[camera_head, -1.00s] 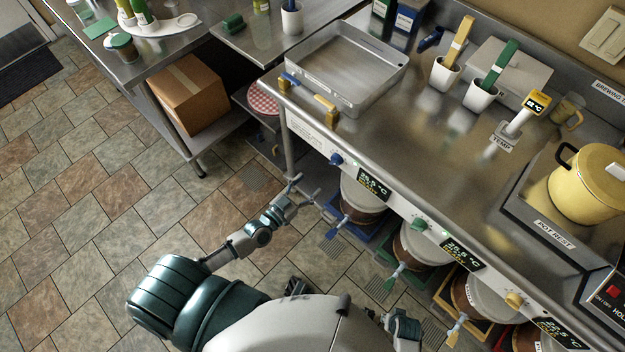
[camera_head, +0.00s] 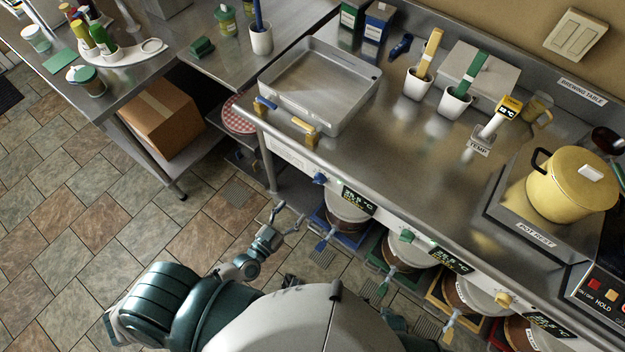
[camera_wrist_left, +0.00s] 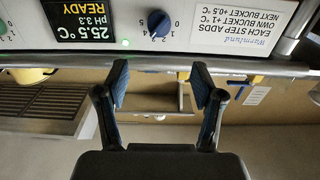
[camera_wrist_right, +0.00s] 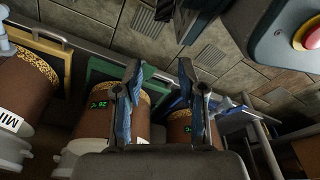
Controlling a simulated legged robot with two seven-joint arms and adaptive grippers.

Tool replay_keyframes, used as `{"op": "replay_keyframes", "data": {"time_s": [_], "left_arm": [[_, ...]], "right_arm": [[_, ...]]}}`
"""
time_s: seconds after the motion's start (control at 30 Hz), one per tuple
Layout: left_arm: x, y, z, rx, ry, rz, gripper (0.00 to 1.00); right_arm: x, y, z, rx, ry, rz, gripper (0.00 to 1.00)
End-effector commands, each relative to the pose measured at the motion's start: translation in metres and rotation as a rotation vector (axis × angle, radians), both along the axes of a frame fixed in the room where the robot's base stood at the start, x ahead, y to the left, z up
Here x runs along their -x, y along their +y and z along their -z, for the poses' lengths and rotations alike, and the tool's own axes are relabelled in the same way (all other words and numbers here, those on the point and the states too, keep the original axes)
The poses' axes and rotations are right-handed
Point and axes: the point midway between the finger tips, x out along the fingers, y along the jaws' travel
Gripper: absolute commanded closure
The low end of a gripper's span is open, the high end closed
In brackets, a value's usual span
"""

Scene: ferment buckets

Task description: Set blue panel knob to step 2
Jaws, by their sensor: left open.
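The blue knob (camera_head: 319,179) is on the front panel (camera_head: 285,156) of the brewing table. In the left wrist view the blue knob (camera_wrist_left: 158,22) appears upside down, with small step numbers around it; I cannot read its step surely. The display (camera_wrist_left: 84,24) beside it reads 25.5 °C, pH 3.3, READY. My left gripper (camera_head: 287,213) is open and empty, in front of and below the knob, apart from it. Its fingers (camera_wrist_left: 160,80) show spread in the left wrist view. My right gripper (camera_wrist_right: 160,78) is open and empty, low near the buckets.
A green knob (camera_head: 407,235) and a yellow knob (camera_head: 503,299) sit farther along the panel. Buckets with coloured taps, such as the blue tap (camera_head: 325,242), stand beneath. A metal tray (camera_head: 320,85) and a yellow pot (camera_head: 570,188) stand on top. The tiled floor at left is clear.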

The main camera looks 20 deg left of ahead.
Motion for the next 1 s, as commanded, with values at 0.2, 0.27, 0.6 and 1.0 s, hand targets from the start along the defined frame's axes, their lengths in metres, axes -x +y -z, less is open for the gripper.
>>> {"op": "replay_keyframes", "data": {"time_s": [0.2,0.27,0.6,1.0], "left_arm": [[-0.053,-0.015,-0.001,0.008,-0.004,-0.002,0.32],[-0.066,-0.018,-0.001,0.011,-0.004,-0.001,0.32],[-0.115,-0.035,0.000,0.011,0.000,0.000,0.32],[-0.121,-0.040,-0.001,0.005,0.000,0.000,0.37]], "right_arm": [[-0.005,0.003,-0.004,0.009,-0.007,0.000,0.60],[-0.006,0.002,-0.004,0.010,-0.007,0.001,0.60],[-0.008,0.003,-0.009,0.009,-0.005,0.002,0.60],[-0.010,0.006,-0.012,0.006,-0.006,0.002,0.60]]}}
